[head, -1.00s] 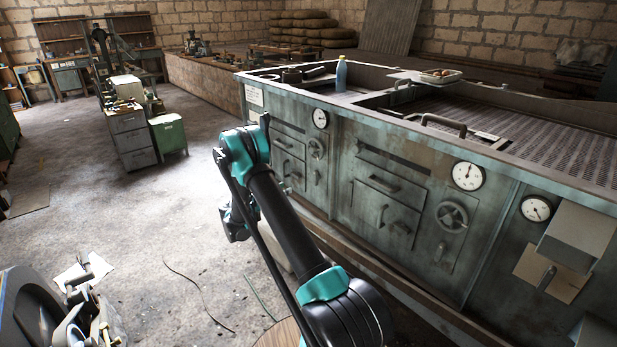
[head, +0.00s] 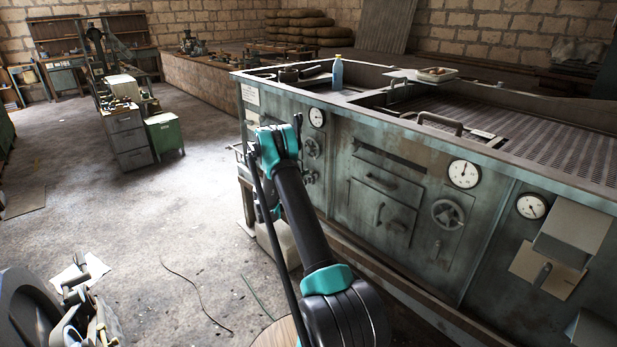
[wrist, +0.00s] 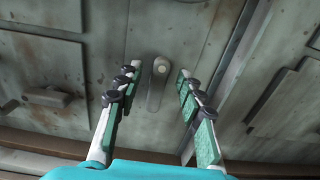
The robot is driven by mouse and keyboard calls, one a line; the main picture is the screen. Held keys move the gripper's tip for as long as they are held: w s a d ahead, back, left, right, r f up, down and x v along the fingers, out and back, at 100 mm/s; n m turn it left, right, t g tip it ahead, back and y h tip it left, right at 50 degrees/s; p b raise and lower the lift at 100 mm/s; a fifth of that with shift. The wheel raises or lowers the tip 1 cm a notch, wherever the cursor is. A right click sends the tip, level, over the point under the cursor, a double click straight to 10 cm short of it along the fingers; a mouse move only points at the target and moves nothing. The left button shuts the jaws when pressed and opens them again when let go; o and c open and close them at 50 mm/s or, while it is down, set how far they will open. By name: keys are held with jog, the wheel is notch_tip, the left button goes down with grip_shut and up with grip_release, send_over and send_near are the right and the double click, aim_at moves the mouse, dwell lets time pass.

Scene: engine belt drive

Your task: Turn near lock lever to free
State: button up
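A grey lever (wrist: 155,98) with a rounded knob at its upper end shows in the wrist view, set on a worn grey-green metal panel. Its long arm points down in the picture. My gripper (wrist: 157,74) is open, with one finger to the left of the lever and one to the right. Gaps show on both sides; how far the fingertips are from the panel is hard to tell. In the head view my arm reaches toward the left part of the big machine (head: 300,190), and I cannot make out the gripper or this lever there.
The machine front carries gauges (head: 464,174), handwheels (head: 447,214) and drawer handles. A blue bottle (head: 337,74) and a tray (head: 436,75) stand on top. Cabinets (head: 128,137) stand at the back left. Concrete floor (head: 90,215) lies open left of the machine.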

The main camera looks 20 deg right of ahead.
jog(key=shift+w+d, duration=0.1)
jog(key=shift+d, duration=0.1)
grip_shut()
jog(key=shift+m, duration=0.3)
jog(key=m, duration=0.2)
jog(key=s+m, duration=0.1)
jog(key=m, duration=0.5)
jog(key=shift+s+d+f, duration=0.15)
jog(key=shift+d+f, duration=0.05)
jog(key=shift+f, duration=0.1)
jog(key=m, duration=0.4)
jog(key=shift+s+d+f+m, duration=0.1)
jog(key=shift+s+f+m, duration=0.15)
jog(key=shift+f+m, duration=0.1)
jog(key=shift+s+f+m, duration=0.1)
jog(key=shift+f+m, duration=0.1)
jog(key=shift+m, duration=0.95)
jog(key=shift+f+m, duration=0.15)
jog(key=shift+m, duration=0.95)
